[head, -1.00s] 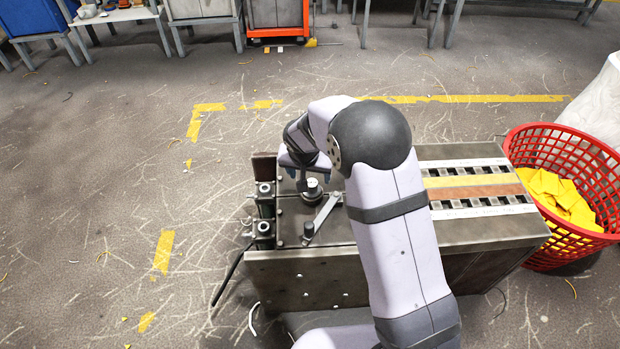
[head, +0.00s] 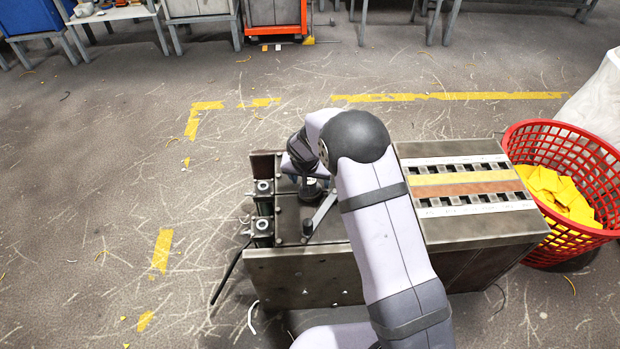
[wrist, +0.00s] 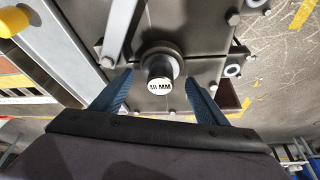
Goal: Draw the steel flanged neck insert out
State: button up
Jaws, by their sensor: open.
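The flanged neck insert (wrist: 161,64) is a dark round post with a wider collar and a white end face marked "MM"; the number before it is hard to read. It stands in the steel plate (wrist: 190,25) of the fixture. It also shows in the head view (head: 312,189), partly hidden by my wrist. My gripper (wrist: 158,78) is open, with one blue finger on each side of the insert. The fingers appear apart from it. In the head view my gripper (head: 296,176) is close above the insert, mostly hidden by my arm.
A flat grey bar (head: 325,208) with a black knob (head: 307,228) lies beside the insert. Two bolted fittings (head: 262,227) stand at the plate's left edge. A slotted rack (head: 465,185) is to the right. A red basket (head: 520,160) holds yellow pieces.

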jog(key=c, duration=1.3)
jog(key=shift+o, duration=0.2)
jog(key=shift+r+p, duration=0.4)
jog(key=shift+r, duration=0.35)
jog(key=shift+r+p, duration=1.55)
jog(key=shift+r, duration=0.85)
